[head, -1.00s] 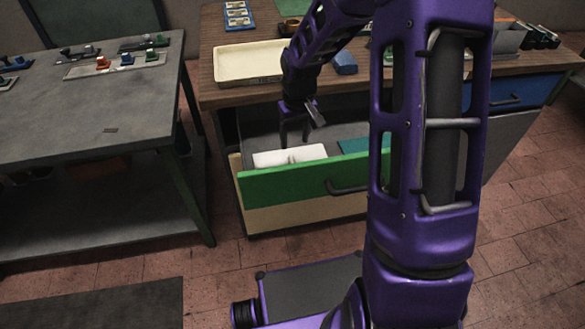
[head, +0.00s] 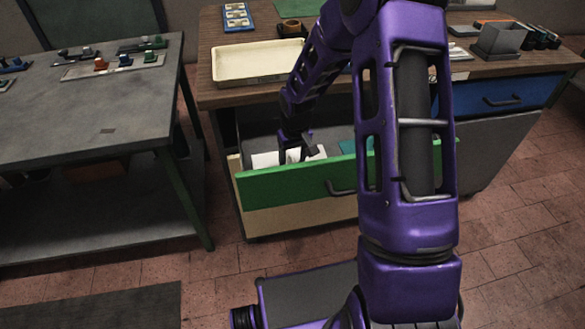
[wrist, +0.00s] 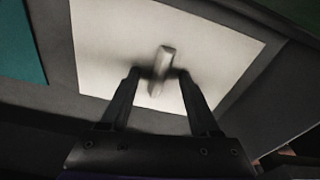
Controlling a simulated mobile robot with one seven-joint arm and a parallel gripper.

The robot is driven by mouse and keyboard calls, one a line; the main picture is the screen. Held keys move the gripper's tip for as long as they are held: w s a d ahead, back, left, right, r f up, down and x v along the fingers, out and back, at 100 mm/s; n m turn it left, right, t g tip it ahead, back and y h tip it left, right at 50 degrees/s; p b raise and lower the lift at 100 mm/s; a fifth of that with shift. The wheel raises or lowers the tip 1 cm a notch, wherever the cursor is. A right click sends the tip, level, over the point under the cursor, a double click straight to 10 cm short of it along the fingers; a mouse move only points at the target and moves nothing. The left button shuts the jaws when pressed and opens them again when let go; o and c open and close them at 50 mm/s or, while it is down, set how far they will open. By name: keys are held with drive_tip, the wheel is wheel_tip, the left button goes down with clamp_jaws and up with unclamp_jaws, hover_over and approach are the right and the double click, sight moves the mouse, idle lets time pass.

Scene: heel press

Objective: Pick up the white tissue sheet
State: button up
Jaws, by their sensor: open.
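The white tissue sheet (head: 264,159) lies inside the open green-fronted drawer (head: 290,184). In the wrist view the sheet (wrist: 110,45) is flat and pale, with a raised ridge (wrist: 162,72) near its middle. My gripper (head: 293,158) is down inside the drawer over the sheet. In the wrist view its two fingers (wrist: 157,72) are apart, one on each side of the ridge, with nothing held between them. I cannot tell whether the fingertips touch the sheet. The drawer front hides the lower edge of the sheet in the head view.
A teal item (wrist: 20,45) lies in the drawer beside the sheet. The drawer walls and front are close around my gripper. A cream tray (head: 258,62) stands on the wooden bench above. A grey table (head: 80,110) with small parts stands at left.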

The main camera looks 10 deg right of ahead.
clamp_jaws()
idle(0.6)
